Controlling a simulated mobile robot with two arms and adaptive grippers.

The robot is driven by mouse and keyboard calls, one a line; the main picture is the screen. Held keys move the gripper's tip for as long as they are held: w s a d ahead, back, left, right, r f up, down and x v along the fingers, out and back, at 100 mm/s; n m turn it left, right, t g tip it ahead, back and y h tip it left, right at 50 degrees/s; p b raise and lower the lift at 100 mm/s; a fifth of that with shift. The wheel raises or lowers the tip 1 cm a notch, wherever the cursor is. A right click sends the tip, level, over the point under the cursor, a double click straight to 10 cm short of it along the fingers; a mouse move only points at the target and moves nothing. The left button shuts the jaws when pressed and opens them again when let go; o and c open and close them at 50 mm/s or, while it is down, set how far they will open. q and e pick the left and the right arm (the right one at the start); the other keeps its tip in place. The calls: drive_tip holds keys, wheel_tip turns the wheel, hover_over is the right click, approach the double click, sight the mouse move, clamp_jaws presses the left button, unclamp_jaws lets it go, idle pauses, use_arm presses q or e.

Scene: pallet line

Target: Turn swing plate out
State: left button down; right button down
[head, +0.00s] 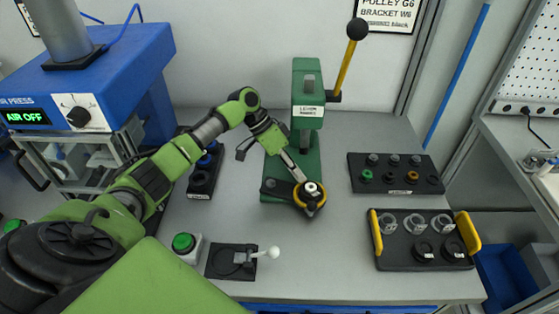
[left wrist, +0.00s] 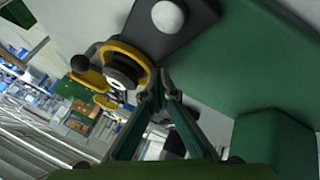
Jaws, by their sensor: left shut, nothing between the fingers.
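The dark swing plate (head: 281,188) sits at the foot of the green lever press (head: 306,90), its free end reaching right past the press base. A yellow ring with a dark and pale part (head: 310,192) sits at that end. The plate also shows in the left wrist view (left wrist: 198,22), with a pale round knob on it and the yellow ring beside. My left gripper (head: 299,177) is shut and empty, its fingertips close beside the ring end; contact cannot be told. In the left wrist view the fingertips (left wrist: 160,88) meet just below the plate's edge. My right gripper is out of view.
A black tray with yellow handles (head: 400,262) and a dark rack of small parts (head: 396,188) stand at the right. A green button (head: 184,243) and a white-knobbed lever plate (head: 231,262) sit in front. The blue air press (head: 90,85) stands left.

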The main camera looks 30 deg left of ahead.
sight(297, 191)
use_arm(q)
drive_tip(key=shift+s+d+m, duration=0.25)
drive_tip(key=shift+s+m, duration=0.05)
drive_tip(key=shift+s+d+p, duration=0.55)
drive_tip(key=shift+s+p, duration=0.1)
drive_tip(key=shift+s, duration=0.1)
drive_tip(key=shift+s+d+r+m+g, duration=0.1)
drive_tip(key=shift+s+d+m+g, duration=0.1)
drive_tip(key=shift+s+m+g, duration=0.35)
drive_tip(key=shift+s+m+p, duration=0.2)
drive_tip(key=shift+m+p, duration=0.05)
drive_tip(key=shift+p, duration=0.2)
drive_tip(key=shift+s+d, duration=0.1)
drive_tip(key=shift+s, duration=0.1)
